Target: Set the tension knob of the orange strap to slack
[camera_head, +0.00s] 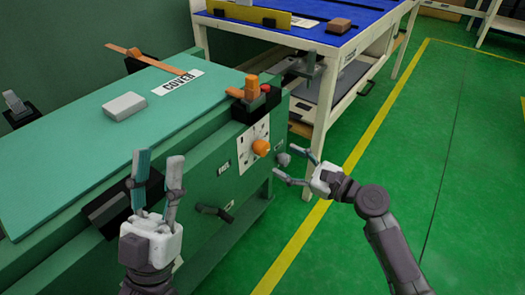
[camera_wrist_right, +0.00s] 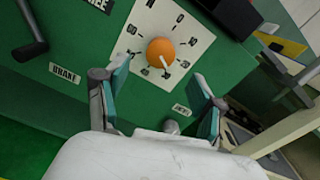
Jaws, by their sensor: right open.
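The orange knob (camera_head: 261,147) sits on a white dial plate (camera_head: 243,153) on the green machine's side. In the right wrist view the knob (camera_wrist_right: 160,50) has a pale pointer mark towards its lower edge, among printed numbers. The orange strap (camera_head: 165,66) lies across the green cover; an orange lever piece (camera_head: 250,90) is at its near end, on a black mount. My right gripper (camera_head: 284,160) is open and empty, fingers pointing at the machine side, right of the knob and apart from it. My left gripper (camera_head: 158,160) is open and empty by a black clip at the cover's near edge.
A grey round knob (camera_head: 283,159) is on the side panel by my right fingertips. A BRAKE label (camera_wrist_right: 65,73) and dark handle (camera_wrist_right: 30,50) are near the dial. A grey block (camera_head: 124,106) lies on the cover. A blue-topped bench (camera_head: 290,22) stands behind; green floor is clear at right.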

